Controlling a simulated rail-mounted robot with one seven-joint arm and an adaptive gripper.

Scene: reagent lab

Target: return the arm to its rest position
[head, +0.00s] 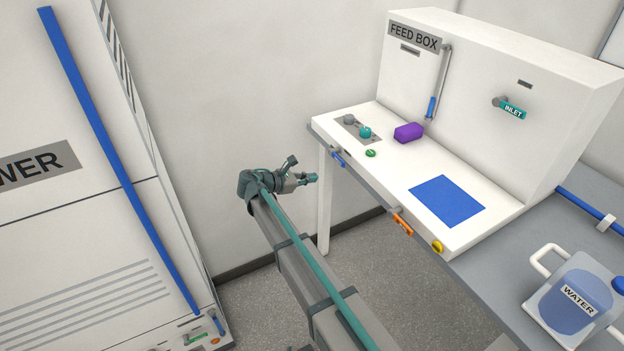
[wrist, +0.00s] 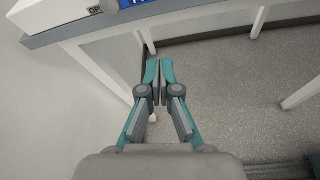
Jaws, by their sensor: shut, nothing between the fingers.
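My gripper (head: 312,178) shows in the head view at the far end of my arm, left of the feed box bench and apart from it. In the wrist view my gripper (wrist: 160,68) has its two teal fingertips together, with nothing held between them. Below it in that view are grey floor and a white table leg.
A water jug (head: 575,298) stands lower right. A tall white cabinet (head: 60,230) is left. Floor between is clear.

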